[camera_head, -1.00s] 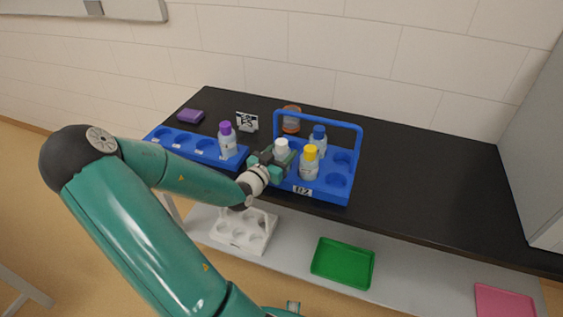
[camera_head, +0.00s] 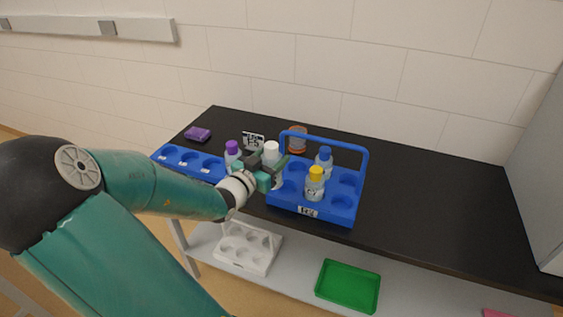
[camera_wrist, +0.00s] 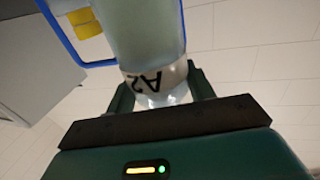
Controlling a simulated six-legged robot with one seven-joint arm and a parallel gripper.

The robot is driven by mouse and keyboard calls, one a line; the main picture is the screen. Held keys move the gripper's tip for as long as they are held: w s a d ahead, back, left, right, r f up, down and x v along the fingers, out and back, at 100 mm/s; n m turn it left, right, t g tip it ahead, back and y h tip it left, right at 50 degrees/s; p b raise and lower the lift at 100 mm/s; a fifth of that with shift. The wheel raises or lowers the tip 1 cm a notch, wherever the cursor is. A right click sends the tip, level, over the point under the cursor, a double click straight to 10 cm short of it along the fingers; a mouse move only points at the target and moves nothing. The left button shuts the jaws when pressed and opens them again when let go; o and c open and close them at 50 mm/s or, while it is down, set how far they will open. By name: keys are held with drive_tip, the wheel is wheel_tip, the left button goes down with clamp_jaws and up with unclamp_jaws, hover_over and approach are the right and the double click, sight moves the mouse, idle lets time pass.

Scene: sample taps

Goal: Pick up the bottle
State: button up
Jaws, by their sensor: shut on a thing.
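My gripper (camera_head: 274,174) is shut on a clear bottle with a white cap (camera_head: 271,148), at the left end of the blue handled carrier (camera_head: 310,211). In the wrist view the bottle (camera_wrist: 155,85) sits between the fingers, and its label reads A2. In the head view its lower part is largely hidden by my gripper. A yellow-capped bottle (camera_head: 314,186) and a blue-capped bottle (camera_head: 324,163) stand in the carrier.
A purple-capped bottle (camera_head: 232,150) stands close behind my gripper, by the low blue rack (camera_head: 188,163). An amber jar (camera_head: 297,139), a label stand (camera_head: 253,140) and a purple block (camera_head: 197,134) are behind. The black bench (camera_head: 430,200) is clear at right.

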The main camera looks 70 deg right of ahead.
drive_tip(key=w+a+r, duration=0.3)
drive_tip(key=a, duration=0.3)
drive_tip(key=shift+a+r, duration=0.15)
drive_tip(key=shift+a, duration=0.25)
drive_tip(key=shift+w, duration=0.15)
